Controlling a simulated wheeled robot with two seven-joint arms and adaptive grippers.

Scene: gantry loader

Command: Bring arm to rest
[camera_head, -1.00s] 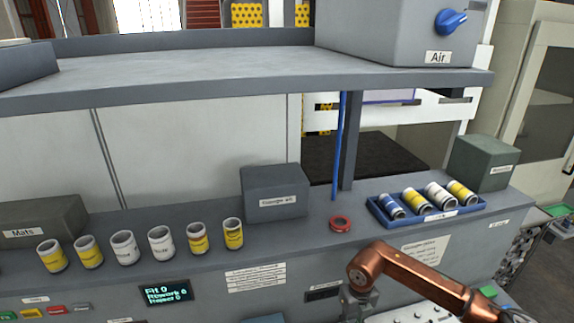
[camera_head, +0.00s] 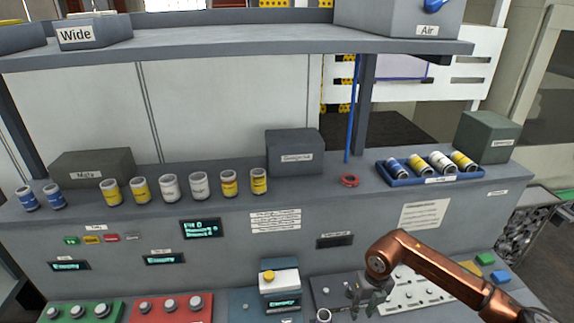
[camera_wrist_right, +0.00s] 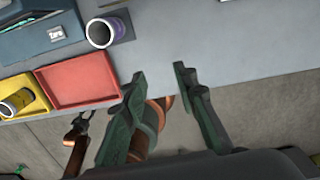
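My right arm, copper, comes in from the right in the head view. Its dark gripper (camera_head: 368,300) hangs over the front of the bench, in front of a pale panel with knobs. In the right wrist view its two fingers (camera_wrist_right: 160,75) stand apart with nothing held between them.
Several cans (camera_head: 169,188) stand in a row on the ledge. A blue tray (camera_head: 432,181) holds more cans at the right. A red ring (camera_head: 349,180) lies between. In the wrist view, red (camera_wrist_right: 80,80) and yellow (camera_wrist_right: 35,105) trays sit near the bench edge.

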